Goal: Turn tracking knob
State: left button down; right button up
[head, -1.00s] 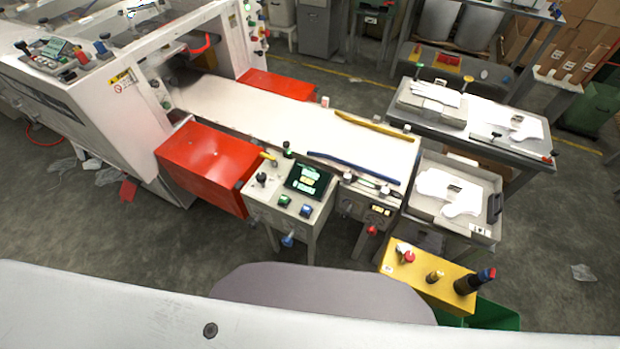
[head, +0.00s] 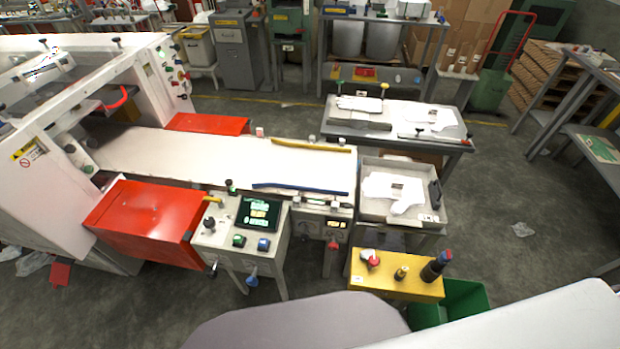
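A white control box (head: 271,264) stands in front of the machine's conveyor bed in the head view. Its top carries a small dark screen (head: 258,213), a black knob (head: 209,223), a green button (head: 239,241) and a blue button (head: 263,244). A blue knob (head: 252,279) sticks out at the box's front. A red knob (head: 333,243) sits on the panel to the right, below a small lit display (head: 334,224). The labels are too small to read, so I cannot tell which one is the tracking knob. Neither of my grippers is in view.
The white conveyor bed (head: 220,157) bears a blue strip (head: 300,188) and a yellow strip (head: 310,146). A red cover (head: 150,217) is left of the box. A yellow stand (head: 385,285) and a green bin (head: 465,296) are at the lower right. Open floor lies farther right.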

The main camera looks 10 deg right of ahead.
aim_at(305, 238)
jog(key=k+l+z, duration=0.1)
jog(key=z, duration=0.25)
jog(key=k+l+z, duration=0.2)
jog(key=z, duration=0.2)
jog(key=k+l+z, duration=0.35)
jog(key=i+j, duration=0.1)
